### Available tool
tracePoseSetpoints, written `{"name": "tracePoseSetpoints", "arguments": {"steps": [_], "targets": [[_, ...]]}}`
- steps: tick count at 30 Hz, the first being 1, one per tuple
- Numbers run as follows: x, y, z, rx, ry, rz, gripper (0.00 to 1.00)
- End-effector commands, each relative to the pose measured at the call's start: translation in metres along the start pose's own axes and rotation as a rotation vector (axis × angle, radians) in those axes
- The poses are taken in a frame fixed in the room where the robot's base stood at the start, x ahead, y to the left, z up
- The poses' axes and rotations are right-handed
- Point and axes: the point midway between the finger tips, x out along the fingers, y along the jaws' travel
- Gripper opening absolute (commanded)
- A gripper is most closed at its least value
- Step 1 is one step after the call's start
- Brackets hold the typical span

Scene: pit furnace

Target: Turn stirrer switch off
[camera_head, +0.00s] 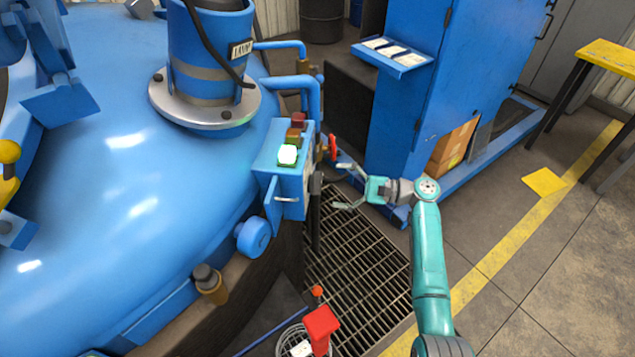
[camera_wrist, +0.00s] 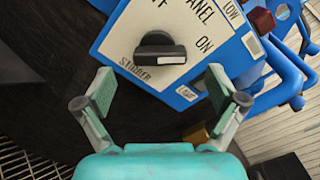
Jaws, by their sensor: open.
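In the wrist view the stirrer switch (camera_wrist: 160,52) is a black rotary knob on the white face of a blue control panel (camera_wrist: 108,35). Its bar lies roughly sideways, with a white mark towards the right, on the side of the "ON" lettering. The partly cropped "OFF" lettering is above it. My gripper (camera_wrist: 160,97) is open and empty, its two pads apart below the knob and not touching it. In the head view the panel (camera_head: 292,180) stands at the blue vessel's edge, my gripper (camera_head: 340,187) to its right. The knob is hidden there.
The big blue furnace vessel (camera_head: 110,190) fills the left. A blue cabinet (camera_head: 440,110) stands behind my gripper. Blue pipes (camera_head: 300,85) and a red handle (camera_head: 333,147) are close to the panel. A floor grating (camera_head: 355,265) lies below; open floor is to the right.

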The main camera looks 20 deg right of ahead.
Motion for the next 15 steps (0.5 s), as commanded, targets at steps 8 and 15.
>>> {"name": "tracePoseSetpoints", "arguments": {"steps": [8, 15], "targets": [[0.044, 0.000, 0.000, 0.000, -0.002, 0.002, 0.95], [0.057, 0.000, 0.000, -0.001, 0.000, 0.000, 0.95]]}}
